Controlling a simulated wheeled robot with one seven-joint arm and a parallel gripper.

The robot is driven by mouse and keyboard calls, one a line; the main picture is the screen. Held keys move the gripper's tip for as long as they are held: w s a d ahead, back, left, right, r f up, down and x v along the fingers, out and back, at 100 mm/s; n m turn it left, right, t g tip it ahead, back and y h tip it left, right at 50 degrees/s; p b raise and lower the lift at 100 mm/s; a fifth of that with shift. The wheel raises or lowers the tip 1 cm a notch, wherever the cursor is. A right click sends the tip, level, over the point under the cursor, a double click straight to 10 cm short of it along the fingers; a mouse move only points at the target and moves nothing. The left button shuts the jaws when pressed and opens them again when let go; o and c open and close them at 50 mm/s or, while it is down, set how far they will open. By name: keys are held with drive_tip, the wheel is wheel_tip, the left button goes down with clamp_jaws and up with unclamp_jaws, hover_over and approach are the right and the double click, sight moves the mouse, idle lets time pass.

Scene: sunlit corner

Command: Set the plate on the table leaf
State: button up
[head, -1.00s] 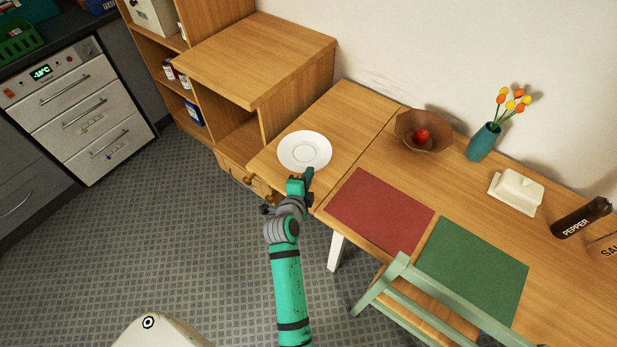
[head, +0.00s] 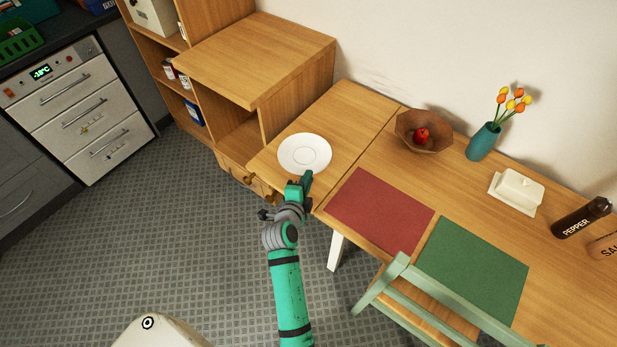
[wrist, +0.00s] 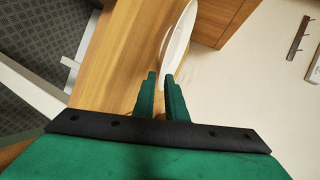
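The white plate (head: 304,153) lies roughly level over the left part of the wooden table, the table leaf (head: 350,112). My green gripper (head: 306,180) is at the plate's near rim, over the leaf's front edge. In the wrist view the plate (wrist: 178,45) is seen nearly edge-on, with its rim running down between the two fingertips of my gripper (wrist: 160,84). The fingers stand close together and look shut on the rim. I cannot tell whether the plate's underside touches the leaf or is slightly above it.
A wooden cabinet (head: 255,60) rises beyond the leaf. On the main table are a brown bowl (head: 408,140) with a red fruit, a vase (head: 483,142), a butter dish (head: 516,192), and red (head: 378,212) and green (head: 472,270) mats. A green chair (head: 420,300) stands in front.

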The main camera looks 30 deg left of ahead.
drive_tip(key=v, duration=1)
drive_tip(key=shift+s, duration=0.2)
drive_tip(key=s+d+f+n, duration=0.2)
drive_tip(key=s+d+n, duration=0.25)
drive_tip(key=d, duration=0.55)
drive_tip(key=s+d+f+n, duration=0.3)
drive_tip(key=s+d+n, duration=0.15)
drive_tip(key=d, duration=0.55)
drive_tip(key=s+d+r+n+h, duration=0.1)
drive_tip(key=s+d+r, duration=0.1)
drive_tip(key=s, duration=0.3)
drive_tip(key=s+d+r+n+t+h, duration=0.1)
drive_tip(key=s+d+r, duration=0.2)
drive_tip(key=s, duration=0.3)
drive_tip(key=s+d+r+n+t+h, duration=0.1)
drive_tip(key=s+d+r, duration=0.2)
drive_tip(key=s+r, duration=0.1)
drive_tip(key=shift+s+d+r+n+h, duration=0.2)
drive_tip(key=shift+s+n+h, duration=0.2)
drive_tip(key=shift+s, duration=0.25)
